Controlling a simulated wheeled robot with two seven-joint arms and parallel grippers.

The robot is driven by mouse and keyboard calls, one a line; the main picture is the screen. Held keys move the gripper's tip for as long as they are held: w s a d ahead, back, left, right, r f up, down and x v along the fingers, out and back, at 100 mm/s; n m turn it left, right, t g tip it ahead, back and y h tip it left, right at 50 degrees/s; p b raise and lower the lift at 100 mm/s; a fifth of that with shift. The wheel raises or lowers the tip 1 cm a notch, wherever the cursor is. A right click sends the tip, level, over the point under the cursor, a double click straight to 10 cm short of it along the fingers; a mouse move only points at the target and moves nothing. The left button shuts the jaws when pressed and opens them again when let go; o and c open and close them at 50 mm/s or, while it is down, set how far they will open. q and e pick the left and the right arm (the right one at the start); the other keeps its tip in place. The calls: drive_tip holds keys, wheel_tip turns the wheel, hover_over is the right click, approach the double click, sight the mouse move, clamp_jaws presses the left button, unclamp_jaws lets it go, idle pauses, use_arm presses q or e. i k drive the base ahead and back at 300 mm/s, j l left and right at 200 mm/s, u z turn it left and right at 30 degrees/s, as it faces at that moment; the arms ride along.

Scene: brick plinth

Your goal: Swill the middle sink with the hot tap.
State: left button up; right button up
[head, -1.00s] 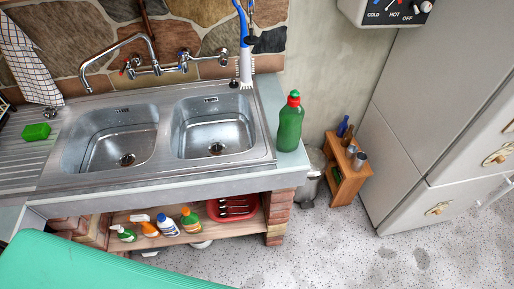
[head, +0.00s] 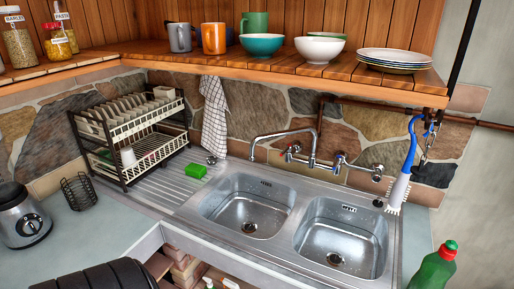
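The steel sink unit (head: 292,207) has two basins, a left basin (head: 247,207) and a right basin (head: 342,236); I see no third one. Both basins look empty, with their drains showing. A chrome mixer tap (head: 314,150) is mounted on the wall behind them. Its spout (head: 253,148) hangs over the back of the left basin. One tap handle (head: 290,152) has a red mark and the other (head: 341,158) looks bluish. No water runs from the spout. Neither of my grippers is in view.
A wooden shelf (head: 300,62) with mugs, bowls and plates overhangs the tap. A dish rack (head: 130,130), green sponge (head: 195,170) and checked towel (head: 215,115) are left. A blue-white brush (head: 401,180) hangs right, above a green bottle (head: 433,270).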

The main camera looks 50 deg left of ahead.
sight(289, 147)
drive_tip(key=u, duration=1.55)
drive_tip(key=i+l, duration=0.4)
drive_tip(key=l, duration=0.15)
drive_tip(key=i+l+z, duration=0.15)
drive_tip(key=i+l, duration=0.25)
drive_tip(key=l, duration=0.2)
